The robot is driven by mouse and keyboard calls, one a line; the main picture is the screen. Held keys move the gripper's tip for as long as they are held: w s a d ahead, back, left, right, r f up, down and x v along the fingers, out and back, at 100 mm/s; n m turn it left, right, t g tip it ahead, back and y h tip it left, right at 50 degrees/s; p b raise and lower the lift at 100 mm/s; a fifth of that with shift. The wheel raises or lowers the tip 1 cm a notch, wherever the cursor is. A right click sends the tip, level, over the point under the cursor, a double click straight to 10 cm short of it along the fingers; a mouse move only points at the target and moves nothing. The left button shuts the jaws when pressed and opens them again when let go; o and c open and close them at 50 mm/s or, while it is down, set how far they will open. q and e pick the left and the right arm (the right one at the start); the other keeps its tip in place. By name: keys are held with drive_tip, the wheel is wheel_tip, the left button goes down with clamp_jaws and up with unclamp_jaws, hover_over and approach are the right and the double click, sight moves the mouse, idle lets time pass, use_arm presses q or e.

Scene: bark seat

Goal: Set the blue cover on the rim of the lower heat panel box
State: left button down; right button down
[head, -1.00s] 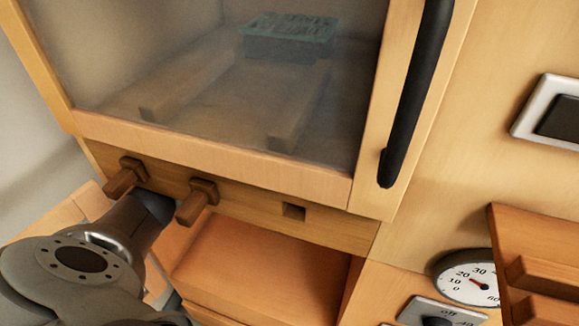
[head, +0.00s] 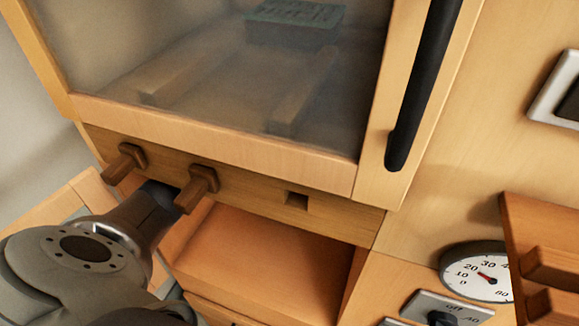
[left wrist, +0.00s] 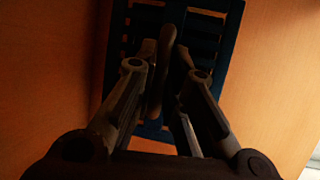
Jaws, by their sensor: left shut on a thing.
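My left gripper (left wrist: 168,75) is shut on the handle of a dark blue slotted cover (left wrist: 208,22), seen in the left wrist view. The cover is close to the fingers, with orange-brown wood on both sides of it. In the head view my left arm reaches in at lower left. Its gripper end and the cover are hidden under the wooden ledge. An open wooden compartment (head: 270,255) lies below the ledge. I cannot make out the lower heat panel box's rim in either view. My right gripper is not in view.
Two wooden pegs (head: 200,188) stick out of the ledge close to my left arm. Above is a glass door with a black handle (head: 422,90); a teal slotted block (head: 293,22) sits behind the glass. A dial (head: 478,272) and a brown wooden piece (head: 545,255) are at right.

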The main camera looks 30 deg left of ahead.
use_arm(q)
drive_tip(key=shift+f+b, duration=0.5)
drive_tip(key=shift+f, duration=0.25)
drive_tip(key=shift+f+b, duration=1.3)
drive_tip(key=shift+f, duration=0.45)
drive_tip(key=c, duration=1.4)
unclamp_jaws()
drive_tip(key=shift+s, duration=0.1)
